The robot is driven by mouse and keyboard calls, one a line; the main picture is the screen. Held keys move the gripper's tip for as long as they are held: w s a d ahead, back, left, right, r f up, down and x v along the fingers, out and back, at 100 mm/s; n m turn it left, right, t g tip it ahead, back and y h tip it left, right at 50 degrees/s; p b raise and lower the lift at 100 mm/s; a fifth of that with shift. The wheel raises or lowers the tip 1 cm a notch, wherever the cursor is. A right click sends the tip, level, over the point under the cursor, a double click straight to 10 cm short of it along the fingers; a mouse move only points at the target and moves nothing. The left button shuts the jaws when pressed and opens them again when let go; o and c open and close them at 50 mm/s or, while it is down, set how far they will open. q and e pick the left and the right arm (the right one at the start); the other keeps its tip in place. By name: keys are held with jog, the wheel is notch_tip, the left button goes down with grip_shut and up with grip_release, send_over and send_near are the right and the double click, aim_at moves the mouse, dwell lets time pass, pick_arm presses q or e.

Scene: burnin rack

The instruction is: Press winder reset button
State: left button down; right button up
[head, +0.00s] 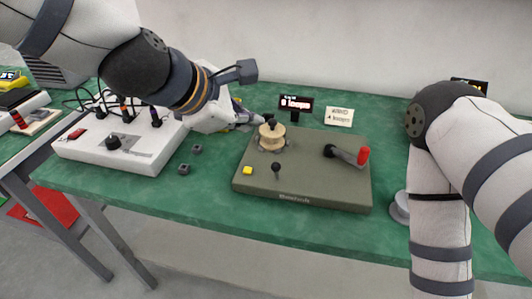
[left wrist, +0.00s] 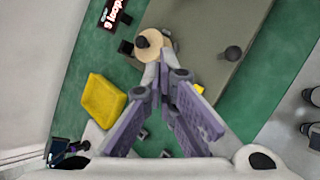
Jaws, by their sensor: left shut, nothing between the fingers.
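The winder (head: 315,181) is an olive box on the green table, with a cream spool (head: 271,137), a crank with a red handle (head: 363,155) and a black-knobbed lever (head: 276,167). A small yellow button (head: 248,171) sits at its front left corner; no label on it is readable. In the left wrist view the button (left wrist: 199,88) is partly hidden behind a finger. My left gripper (head: 256,119) is shut and empty, just behind and left of the spool. Its closed purple fingertips (left wrist: 166,76) appear below the spool in the wrist view. My right gripper is out of view.
A display (head: 295,103) reading "0 loops" and a small card (head: 339,116) stand behind the winder. A yellow block (left wrist: 103,100) lies on the table near the left gripper. A white box (head: 122,142) with cables and two small dark blocks (head: 184,169) are at left.

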pick_arm(q)
jog(key=shift+d+r, duration=0.1)
jog(key=shift+r, duration=0.05)
jog(key=b, duration=0.2)
send_over(250, 172)
notch_tip(250, 172, down, 7)
jog(key=shift+f, duration=0.95)
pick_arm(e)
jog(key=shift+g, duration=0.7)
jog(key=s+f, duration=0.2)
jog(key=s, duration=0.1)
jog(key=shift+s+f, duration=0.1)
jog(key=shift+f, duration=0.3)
pick_arm(q)
jog(key=shift+f, duration=0.4)
